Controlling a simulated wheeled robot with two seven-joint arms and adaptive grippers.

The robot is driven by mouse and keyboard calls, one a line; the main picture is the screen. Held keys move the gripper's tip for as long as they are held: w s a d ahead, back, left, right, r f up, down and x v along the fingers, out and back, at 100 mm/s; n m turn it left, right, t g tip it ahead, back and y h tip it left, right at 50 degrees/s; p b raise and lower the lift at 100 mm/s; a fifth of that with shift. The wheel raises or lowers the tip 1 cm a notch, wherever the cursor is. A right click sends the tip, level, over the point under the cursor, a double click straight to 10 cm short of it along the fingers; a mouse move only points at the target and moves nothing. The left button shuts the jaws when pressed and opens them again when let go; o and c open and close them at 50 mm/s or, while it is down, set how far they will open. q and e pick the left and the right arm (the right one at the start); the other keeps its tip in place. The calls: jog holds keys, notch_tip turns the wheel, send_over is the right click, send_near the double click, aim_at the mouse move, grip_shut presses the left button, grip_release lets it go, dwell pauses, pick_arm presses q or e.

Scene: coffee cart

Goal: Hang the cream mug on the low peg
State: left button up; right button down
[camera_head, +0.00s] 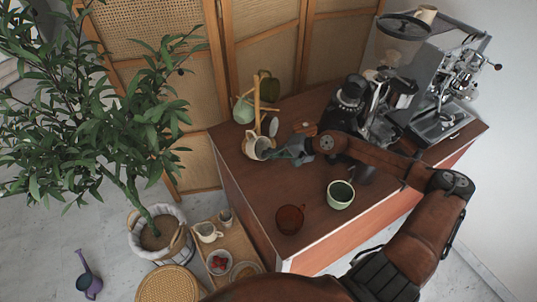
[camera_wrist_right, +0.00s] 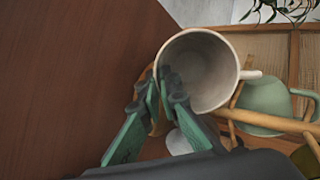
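The cream mug (camera_head: 257,147) is at the left part of the wooden counter, against the front of the wooden mug tree (camera_head: 257,100). In the right wrist view I look into the open mouth of the cream mug (camera_wrist_right: 213,65). Its handle points right, close to a wooden peg (camera_wrist_right: 290,122); I cannot tell whether the peg passes through the handle. My right gripper (camera_head: 271,153) has its fingers (camera_wrist_right: 161,88) on both sides of the mug's rim, closed on the wall. A pale green mug (camera_head: 243,110) and an olive mug (camera_head: 269,88) hang higher. My left gripper is out of view.
A green cup (camera_head: 340,194) and an amber glass (camera_head: 290,219) stand on the counter (camera_head: 240,185). A grinder (camera_head: 350,95) and espresso machine (camera_head: 440,120) fill the right back. A low side table (camera_head: 238,240) holds another cream jug (camera_head: 208,232). A potted plant stands left.

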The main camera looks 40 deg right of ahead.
jog(key=c, duration=2.6)
grip_release()
jog(key=o, duration=0.5)
jog(key=shift+s, duration=0.1)
jog(key=shift+v, duration=5.95)
